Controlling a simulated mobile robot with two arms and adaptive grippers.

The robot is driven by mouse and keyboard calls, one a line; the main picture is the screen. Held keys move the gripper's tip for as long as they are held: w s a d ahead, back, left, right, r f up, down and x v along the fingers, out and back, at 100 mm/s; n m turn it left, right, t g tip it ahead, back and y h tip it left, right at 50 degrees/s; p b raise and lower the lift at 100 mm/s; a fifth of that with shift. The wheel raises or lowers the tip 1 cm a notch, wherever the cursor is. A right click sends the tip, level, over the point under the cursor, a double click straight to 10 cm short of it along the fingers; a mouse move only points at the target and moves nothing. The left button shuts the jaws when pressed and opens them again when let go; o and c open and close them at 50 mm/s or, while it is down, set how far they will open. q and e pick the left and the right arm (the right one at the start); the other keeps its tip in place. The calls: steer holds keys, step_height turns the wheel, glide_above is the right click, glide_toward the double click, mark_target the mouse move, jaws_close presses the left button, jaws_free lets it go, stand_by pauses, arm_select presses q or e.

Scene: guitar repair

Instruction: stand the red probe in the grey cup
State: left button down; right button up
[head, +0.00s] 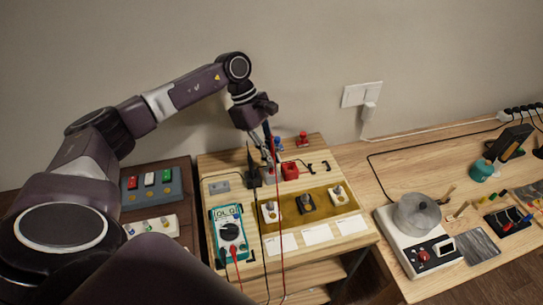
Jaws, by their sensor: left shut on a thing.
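My left gripper (270,157) reaches in from the left, pointing down over the back of the small wooden bench. It is shut on the red probe (269,136), a thin red piece with a red lead trailing down. A small grey shape just below the fingers looks like the grey cup (269,177). The fingers partly hide it, and I cannot tell whether the probe's tip is above or inside it. A dark upright piece (252,165) stands just left of it. My right gripper is out of view.
A teal multimeter (230,236) lies at the bench's left front. A red block (289,171) stands close right of the fingers. An olive mat (315,207) carries several small parts. A hot plate (396,241) with a pot (416,213) sits on the right-hand table.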

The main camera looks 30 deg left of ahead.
arm_select(q)
steer(key=shift+f, duration=0.35)
steer(key=c, duration=2)
jaws_free()
steer(key=shift+o, duration=0.6)
steer(key=o, duration=0.3)
steer(key=shift+r, duration=0.1)
steer(key=shift+r+p, duration=1.45)
steer(key=shift+r, duration=2.05)
